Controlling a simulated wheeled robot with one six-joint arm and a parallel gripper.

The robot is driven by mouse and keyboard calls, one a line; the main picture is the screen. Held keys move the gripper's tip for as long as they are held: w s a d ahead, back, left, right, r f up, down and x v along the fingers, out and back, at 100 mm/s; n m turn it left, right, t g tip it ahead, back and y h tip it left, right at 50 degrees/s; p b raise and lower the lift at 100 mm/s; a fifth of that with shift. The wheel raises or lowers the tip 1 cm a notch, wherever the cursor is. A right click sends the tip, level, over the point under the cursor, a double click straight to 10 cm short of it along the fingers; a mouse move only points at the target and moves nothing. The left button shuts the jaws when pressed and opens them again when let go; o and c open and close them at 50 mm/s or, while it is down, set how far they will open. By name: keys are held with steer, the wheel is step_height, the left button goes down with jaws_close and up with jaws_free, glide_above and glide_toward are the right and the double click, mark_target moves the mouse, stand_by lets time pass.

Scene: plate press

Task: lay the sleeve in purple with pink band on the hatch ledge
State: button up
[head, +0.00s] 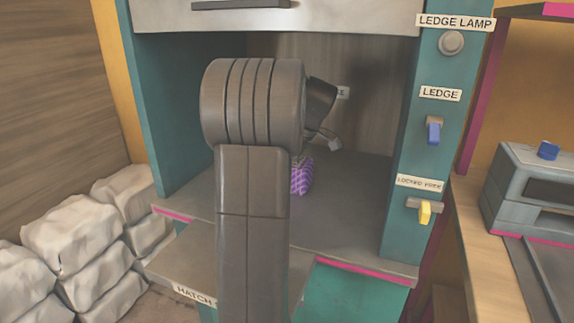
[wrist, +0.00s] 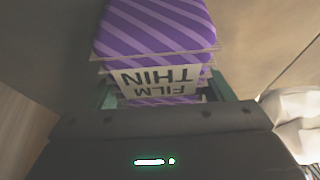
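A purple sleeve with lilac diagonal stripes shows partly behind my arm in the head view (head: 302,177), over the grey floor inside the hatch. It fills the upper middle of the wrist view (wrist: 155,28), with a white label reading THIN FILM upside down. I see no pink band on its visible faces. My gripper (wrist: 163,92) has teal fingers close against both sides of the sleeve and looks shut on it. The hatch ledge (head: 200,262) is the grey shelf at the front, labelled HATCH and partly covered by my arm.
The teal right post carries a lamp knob (head: 451,42), a blue ledge switch (head: 433,132) and a yellow lever (head: 425,212). White sacks (head: 75,235) are stacked at left. A grey machine (head: 535,190) stands on the right bench. The visible ledge is bare.

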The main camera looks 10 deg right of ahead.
steer(key=o, duration=0.3)
steer(key=shift+o, duration=0.2)
steer(key=shift+p+v, duration=1.05)
steer(key=shift+v, duration=2.85)
steer(key=shift+a, duration=0.1)
